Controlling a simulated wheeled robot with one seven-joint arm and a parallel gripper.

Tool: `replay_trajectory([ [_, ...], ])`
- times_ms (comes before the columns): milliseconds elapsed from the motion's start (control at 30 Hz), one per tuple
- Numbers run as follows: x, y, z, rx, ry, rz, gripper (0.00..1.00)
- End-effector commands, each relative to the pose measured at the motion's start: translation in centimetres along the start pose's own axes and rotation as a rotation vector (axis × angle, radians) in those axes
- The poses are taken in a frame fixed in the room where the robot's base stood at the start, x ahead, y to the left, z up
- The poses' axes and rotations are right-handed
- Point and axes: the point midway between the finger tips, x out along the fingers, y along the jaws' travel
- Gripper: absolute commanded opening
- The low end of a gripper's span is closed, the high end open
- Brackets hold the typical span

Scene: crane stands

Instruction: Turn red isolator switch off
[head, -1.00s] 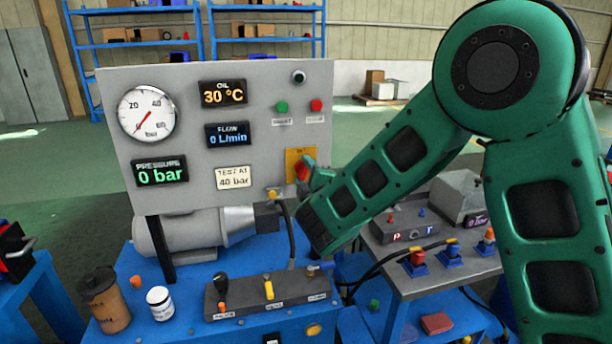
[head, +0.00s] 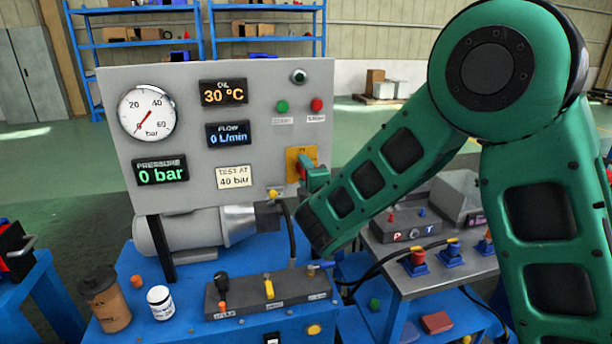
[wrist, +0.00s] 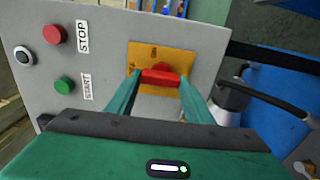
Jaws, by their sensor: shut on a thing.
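The red isolator switch (wrist: 160,78) sits on a yellow plate (wrist: 176,59) on the grey panel. In the wrist view its red handle lies crosswise between my two green fingers. My gripper (wrist: 158,84) is shut on the red handle, with a finger at each end of it. In the head view my gripper (head: 314,177) is at the yellow plate (head: 294,154) and hides most of the switch. The handle's exact position mark cannot be read.
The grey panel (head: 218,100) carries a gauge, displays reading 0 bar and 0 L/min, a green start button (head: 282,106) and a red stop button (head: 316,104). Below stands a blue bench (head: 180,325) with levers, a brown bottle and a white jar. A grey bench with valves stands at right.

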Motion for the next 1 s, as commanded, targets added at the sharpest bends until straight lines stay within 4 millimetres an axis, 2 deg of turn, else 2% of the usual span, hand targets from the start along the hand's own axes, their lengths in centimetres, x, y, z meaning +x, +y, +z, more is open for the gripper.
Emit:
replay_trajectory([
  [67,0.0,-0.3,0.5,-0.005,-0.008,-0.007,0.24],
  [100,0.0,-0.3,0.5,-0.005,-0.008,-0.007,0.49],
  [167,0.0,-0.3,0.4,-0.005,-0.007,-0.007,0.64],
  [200,0.0,-0.3,0.4,-0.004,-0.006,-0.006,0.66],
  [567,-0.5,-0.1,0.1,-0.001,-0.002,-0.003,0.66],
  [667,-1.6,-0.2,0.0,-0.002,0.0,-0.004,0.66],
  [1000,-7.8,-0.2,0.1,-0.005,0.0,-0.005,0.66],
])
